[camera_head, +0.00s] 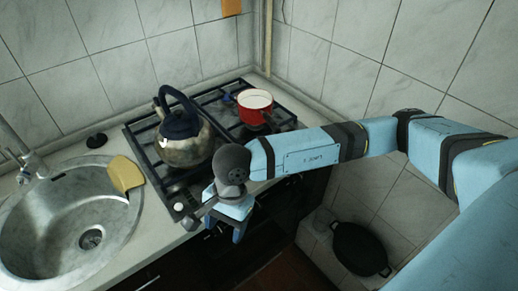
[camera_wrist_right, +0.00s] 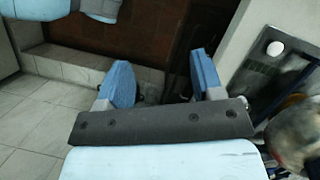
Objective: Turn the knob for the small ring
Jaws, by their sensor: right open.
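The gas stove (camera_head: 150,133) is a dark hob with black grates, set in the counter. A pale round knob (camera_head: 179,207) shows at its front left corner; a pale knob (camera_wrist_right: 275,48) also shows in the right wrist view. Other knobs are hidden behind my right arm, and I cannot tell which ring is the small one. My right gripper (camera_head: 238,226) is open and empty, in front of the stove's front edge and apart from the knob. Its spread blue fingers show in the right wrist view (camera_wrist_right: 162,78). My left gripper is not in view.
A metal kettle (camera_head: 186,152) stands on the front left of the stove. A red pot (camera_head: 255,116) stands farther back. A dark pan (camera_head: 361,249) is low at right.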

